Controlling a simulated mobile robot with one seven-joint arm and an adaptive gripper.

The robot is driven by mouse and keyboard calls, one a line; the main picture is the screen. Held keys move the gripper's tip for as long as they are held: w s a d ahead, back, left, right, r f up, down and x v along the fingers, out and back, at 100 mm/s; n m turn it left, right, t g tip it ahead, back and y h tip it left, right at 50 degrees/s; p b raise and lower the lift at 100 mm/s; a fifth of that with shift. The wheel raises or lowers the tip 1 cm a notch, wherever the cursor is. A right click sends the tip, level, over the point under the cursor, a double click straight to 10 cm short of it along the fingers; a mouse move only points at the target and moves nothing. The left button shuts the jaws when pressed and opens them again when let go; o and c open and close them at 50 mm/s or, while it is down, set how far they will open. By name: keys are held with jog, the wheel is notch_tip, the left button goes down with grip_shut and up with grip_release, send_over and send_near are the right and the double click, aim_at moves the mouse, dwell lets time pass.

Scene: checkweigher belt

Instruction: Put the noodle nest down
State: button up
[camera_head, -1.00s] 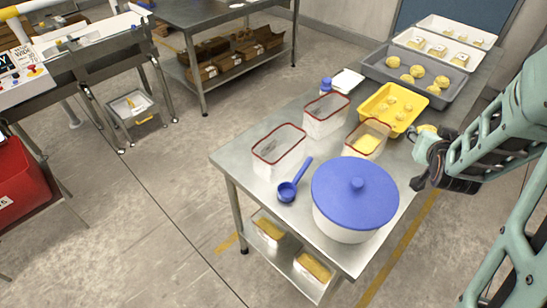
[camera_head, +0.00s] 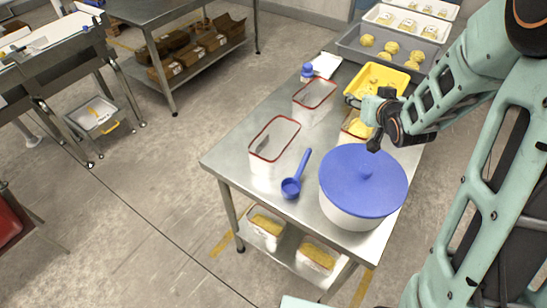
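Several pale yellow nests (camera_head: 390,47) sit in the grey tray (camera_head: 346,41) farther back.
A white pot with a blue lid (camera_head: 362,178) stands close in front of the gripper. A blue ladle (camera_head: 291,187) and two red-rimmed containers (camera_head: 274,139) (camera_head: 314,93) are to the left. A blue-capped bottle (camera_head: 307,72) stands behind. Bare steel table (camera_head: 240,150) shows at left.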

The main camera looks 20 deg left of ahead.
jog(key=shift+w+a+n+g+y+b, duration=1.05)
jog(key=shift+a+n+y, duration=1.45)
jog(key=shift+a, duration=1.5)
jog(key=s+a+f+b, duration=0.2)
jog(key=a+f+b, duration=0.2)
jog(key=a+f, duration=0.2)
jog(key=s+a+f+b, duration=0.3)
jog(key=a+f+b, duration=0.1)
jog(key=a+f, duration=0.2)
jog(key=shift+s+a+f, duration=0.15)
jog(key=shift+s+a, duration=0.2)
jog(key=shift+a, duration=0.15)
jog(key=shift+f+b, duration=0.65)
jog(key=shift+f, duration=0.05)
jog(key=o, duration=0.9)
jog(key=shift+d, duration=0.1)
